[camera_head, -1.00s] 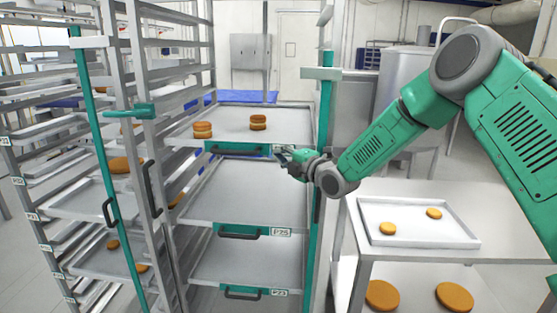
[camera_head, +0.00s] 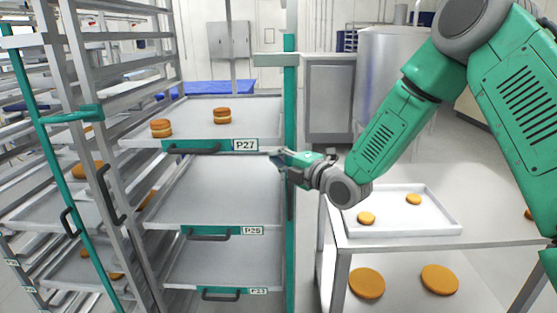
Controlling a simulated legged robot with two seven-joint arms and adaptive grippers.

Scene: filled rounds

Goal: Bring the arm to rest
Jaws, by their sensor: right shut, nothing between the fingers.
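My right arm comes in from the right, green and grey. Its gripper (camera_head: 277,157) is shut and empty. In the picture it sits just below and right of the P27 label, in front of the rack's green upright (camera_head: 290,100); I cannot tell whether it touches the rack. The P27 tray (camera_head: 255,108) is in the rack with two filled rounds on it, one on the left (camera_head: 161,128) and one near the middle (camera_head: 222,116). My left gripper is not in view.
Trays P25 (camera_head: 225,190) and P23 (camera_head: 225,265) below are bare. A table (camera_head: 490,225) at the right bears a white tray (camera_head: 440,228) with two small rounds; larger discs lie on its lower shelf. Another rack with trays stands at the left.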

